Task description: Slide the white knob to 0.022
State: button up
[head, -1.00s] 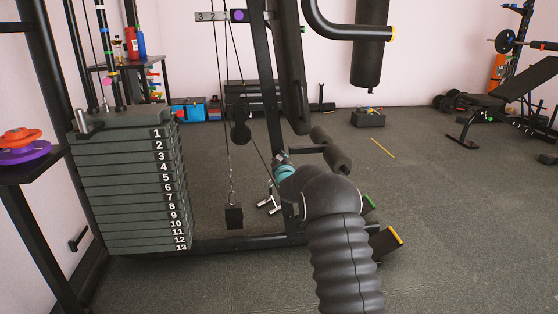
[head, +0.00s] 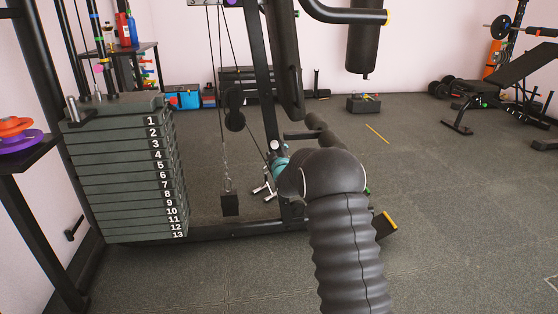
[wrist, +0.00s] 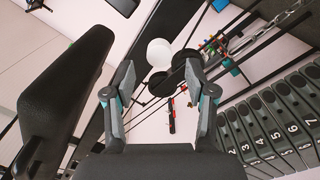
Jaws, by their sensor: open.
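A white round thing, which looks like the white knob (wrist: 158,53), shows in the wrist view just beyond and between my fingertips, beside black round discs. In the head view my gripper (head: 264,190) is small, at the lower part of the weight machine's upright, partly hidden by my arm. I cannot tell how far the knob is from the fingers.
A weight stack (head: 125,175) with numbered plates stands left of my gripper; its plates (wrist: 275,130) show right in the wrist view. A hanging cable with a black block (head: 230,204) is close by. A black pad (wrist: 65,95) is close at left.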

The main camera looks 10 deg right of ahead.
jog(key=s, duration=0.7)
jog(key=shift+s, duration=0.2)
